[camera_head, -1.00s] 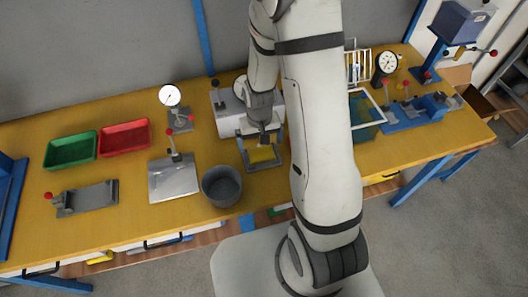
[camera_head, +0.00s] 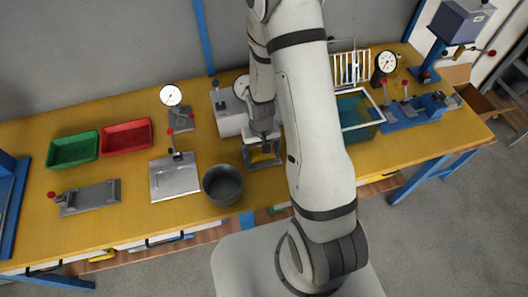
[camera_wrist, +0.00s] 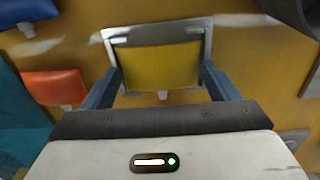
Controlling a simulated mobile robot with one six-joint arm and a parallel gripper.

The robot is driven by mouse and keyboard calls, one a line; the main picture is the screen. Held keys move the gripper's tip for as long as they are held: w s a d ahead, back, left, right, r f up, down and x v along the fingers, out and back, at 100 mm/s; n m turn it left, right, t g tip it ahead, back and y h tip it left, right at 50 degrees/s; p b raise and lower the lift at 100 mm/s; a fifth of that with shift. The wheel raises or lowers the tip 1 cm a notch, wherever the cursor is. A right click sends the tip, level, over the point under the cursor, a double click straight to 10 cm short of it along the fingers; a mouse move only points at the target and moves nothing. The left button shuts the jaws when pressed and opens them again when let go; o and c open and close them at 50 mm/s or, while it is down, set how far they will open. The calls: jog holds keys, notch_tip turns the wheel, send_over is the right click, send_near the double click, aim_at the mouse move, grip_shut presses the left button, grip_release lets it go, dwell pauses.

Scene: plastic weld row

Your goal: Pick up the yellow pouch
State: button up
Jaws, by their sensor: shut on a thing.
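The yellow pouch (camera_wrist: 160,67) lies flat between my two fingers in the wrist view, with a grey frame (camera_wrist: 208,40) around its far part. In the head view a yellow patch of the pouch (camera_head: 260,157) shows beneath my gripper (camera_head: 263,146), in front of the grey machine. The wrist view shows one finger of my gripper (camera_wrist: 160,85) at each side of the pouch, shut on it. I cannot tell whether the pouch is clear of the surface under it.
A dark grey bucket (camera_head: 222,188) stands close at left. A metal plate fixture (camera_head: 175,180), a red tray (camera_head: 126,138) and a green tray (camera_head: 73,150) lie farther left. The grey machine (camera_head: 229,115) stands behind my gripper; a teal bin (camera_head: 356,108) is at right.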

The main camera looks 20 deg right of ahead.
jog(key=c, duration=0.3)
jog(key=shift+r, duration=0.2)
jog(key=shift+c, duration=0.2)
